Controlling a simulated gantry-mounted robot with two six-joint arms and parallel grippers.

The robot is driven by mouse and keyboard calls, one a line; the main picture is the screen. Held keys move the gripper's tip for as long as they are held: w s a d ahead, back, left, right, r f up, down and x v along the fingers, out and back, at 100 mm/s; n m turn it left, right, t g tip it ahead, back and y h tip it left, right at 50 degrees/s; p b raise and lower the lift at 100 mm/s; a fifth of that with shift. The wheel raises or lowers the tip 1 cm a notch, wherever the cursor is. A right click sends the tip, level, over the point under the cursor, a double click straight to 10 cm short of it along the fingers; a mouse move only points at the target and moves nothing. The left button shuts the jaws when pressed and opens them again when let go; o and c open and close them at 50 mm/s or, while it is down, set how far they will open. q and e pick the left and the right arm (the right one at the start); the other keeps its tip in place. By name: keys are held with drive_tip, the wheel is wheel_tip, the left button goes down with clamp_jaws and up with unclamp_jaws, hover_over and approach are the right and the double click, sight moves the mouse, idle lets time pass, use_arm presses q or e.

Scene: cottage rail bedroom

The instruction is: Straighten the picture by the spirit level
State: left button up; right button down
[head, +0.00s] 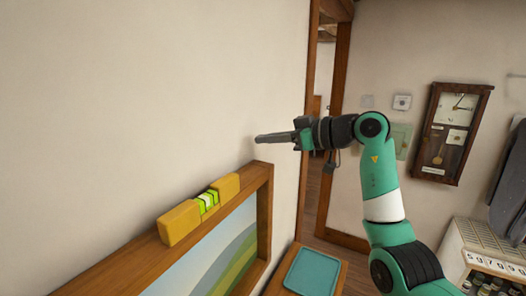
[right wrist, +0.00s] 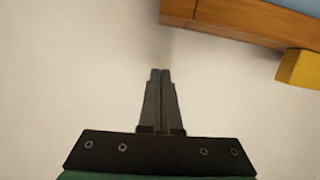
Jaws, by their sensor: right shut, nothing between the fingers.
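The picture (head: 262,215) has a wooden frame around a painted landscape of hills and sky, at the lower left of the head view. A yellow spirit level (head: 180,224) with a green vial lies along the frame's top edge. In the right wrist view a corner of the frame (right wrist: 238,22) and the yellow end of the level (right wrist: 299,69) show at the upper right. My right gripper (head: 258,139) is shut and empty, above the frame's right top corner and near the wall, apart from frame and level. My left gripper is not in view.
The pale wall (head: 150,90) is bare above the picture. A teal tray (head: 312,270) lies on a wooden surface below right. A doorway (head: 325,120), a pendulum clock (head: 450,134) and a shelf with numbered tags (head: 490,262) are to the right.

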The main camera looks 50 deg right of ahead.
drive_tip(key=v, duration=0.8)
drive_tip(key=shift+s+d+f+b, duration=0.2)
drive_tip(key=shift+s+f+b, duration=0.1)
drive_tip(key=shift+b, duration=0.15)
